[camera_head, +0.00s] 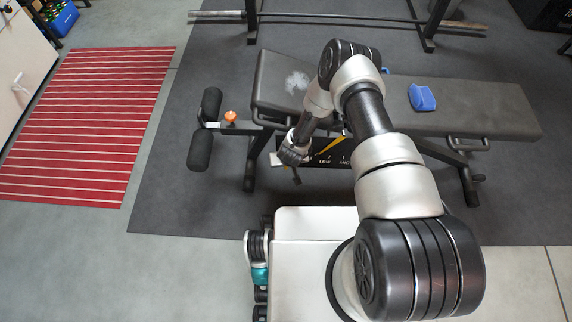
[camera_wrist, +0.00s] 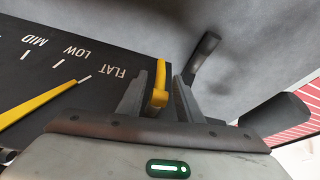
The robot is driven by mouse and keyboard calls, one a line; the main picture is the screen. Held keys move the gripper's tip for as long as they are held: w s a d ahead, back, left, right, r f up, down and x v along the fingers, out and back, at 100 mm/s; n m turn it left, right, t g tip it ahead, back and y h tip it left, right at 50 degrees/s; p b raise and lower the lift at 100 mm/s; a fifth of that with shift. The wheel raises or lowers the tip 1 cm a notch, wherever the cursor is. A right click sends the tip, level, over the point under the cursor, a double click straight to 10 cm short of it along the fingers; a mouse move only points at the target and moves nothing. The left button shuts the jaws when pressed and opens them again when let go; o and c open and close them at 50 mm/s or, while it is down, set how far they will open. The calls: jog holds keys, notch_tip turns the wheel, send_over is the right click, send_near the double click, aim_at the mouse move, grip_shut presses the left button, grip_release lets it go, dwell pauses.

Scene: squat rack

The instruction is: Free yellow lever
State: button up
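The weight bench (camera_head: 475,107) carries a black angle plate marked FLAT, LOW and MID (camera_wrist: 100,95). A long yellow pointer (camera_wrist: 35,106) lies across the plate, its tip by the mark near FLAT; it also shows in the head view (camera_head: 331,144). A short yellow lever (camera_wrist: 160,88) stands at the plate's end. My gripper (camera_wrist: 161,92) is around this lever, one finger on each side. The fingers look apart, with a narrow gap on the right; contact on the left is unclear. In the head view my gripper (camera_head: 293,152) is low beside the bench, its fingertips hardly visible.
A blue object (camera_head: 422,97) lies on the bench pad. Foam leg rollers (camera_head: 203,130) and an orange knob (camera_head: 230,116) are left of the gripper. A barbell (camera_head: 330,18) lies behind. A red striped mat (camera_head: 90,120) and open floor are at left.

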jog(key=shift+x, duration=1.25)
grip_shut()
jog(key=shift+s+r, duration=0.1)
jog(key=shift+s, duration=0.1)
